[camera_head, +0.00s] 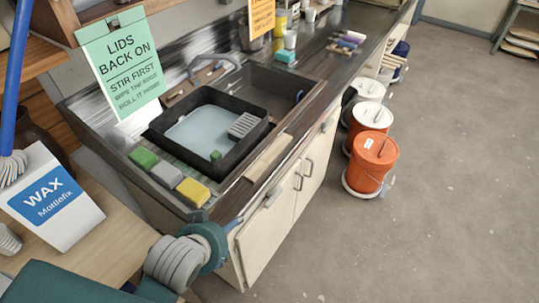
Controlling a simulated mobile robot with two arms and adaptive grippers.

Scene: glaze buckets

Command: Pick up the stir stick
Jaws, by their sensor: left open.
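My left gripper (217,220) is above the near front corner of the sink counter. My right gripper is not in view.
A black basin (157,137) with pale liquid sits in the sink. Sponges (193,192) line the counter's near end. An orange bucket (370,180) and white-lidded buckets (373,114) stand on the floor. A wax box (50,195) is at left. Floor at right is clear.

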